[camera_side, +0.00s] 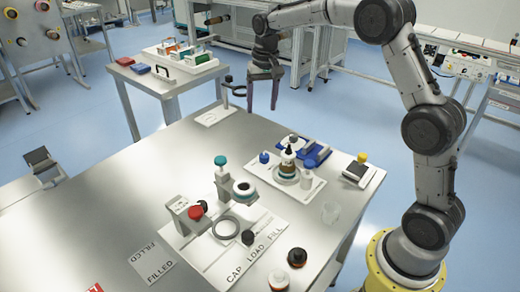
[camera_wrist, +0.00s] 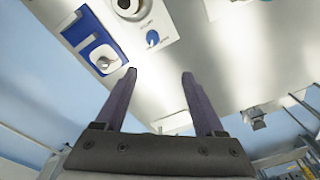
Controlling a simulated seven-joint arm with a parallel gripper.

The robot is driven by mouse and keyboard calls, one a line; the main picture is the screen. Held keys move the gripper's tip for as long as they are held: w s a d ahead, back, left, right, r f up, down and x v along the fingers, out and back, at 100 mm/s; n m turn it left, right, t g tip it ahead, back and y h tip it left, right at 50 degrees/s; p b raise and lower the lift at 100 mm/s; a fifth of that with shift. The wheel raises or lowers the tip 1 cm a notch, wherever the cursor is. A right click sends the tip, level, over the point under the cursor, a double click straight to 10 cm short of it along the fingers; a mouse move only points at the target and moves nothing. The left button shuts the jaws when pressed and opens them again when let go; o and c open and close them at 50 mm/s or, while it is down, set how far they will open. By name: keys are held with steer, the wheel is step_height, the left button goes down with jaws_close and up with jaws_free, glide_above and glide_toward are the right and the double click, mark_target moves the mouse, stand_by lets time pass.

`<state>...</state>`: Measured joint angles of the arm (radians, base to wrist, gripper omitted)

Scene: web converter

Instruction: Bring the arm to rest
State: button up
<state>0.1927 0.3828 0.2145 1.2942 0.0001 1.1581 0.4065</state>
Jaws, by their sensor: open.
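My gripper (camera_side: 262,92) hangs from the raised arm beyond the far edge of the steel table in the side view, above the floor and apart from the things on the table. In the wrist view its two dark fingers (camera_wrist: 158,82) stand wide apart with nothing between them. The steel table (camera_side: 110,190) lies in front of the arm. Part of its bare top (camera_wrist: 215,65) shows past the fingers in the wrist view.
A white board (camera_side: 235,262) marked CAP, LOAD and FILL carries a stand with a red knob (camera_side: 196,211). A side table (camera_side: 150,92) holds coloured boxes. The table's left part is mostly clear.

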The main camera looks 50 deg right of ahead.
steer(key=s+a+r+n+t, duration=0.15)
steer(key=s+a+r, duration=0.25)
steer(key=s+r, duration=0.4)
steer(key=s+a+r+n+t, duration=0.1)
steer(key=s+a+r+t, duration=0.1)
steer(key=s+a+r, duration=0.5)
steer(key=s+f+n, duration=0.2)
steer(key=s+f, duration=0.3)
steer(key=s, duration=0.4)
steer(key=s+d+f+n+t, duration=0.1)
steer(key=s+f+n, duration=0.1)
steer(key=s+f, duration=0.3)
steer(key=s, duration=0.3)
steer(key=shift+s+d+f, duration=0.15)
steer(key=shift+s+d, duration=0.05)
steer(key=shift+s, duration=0.2)
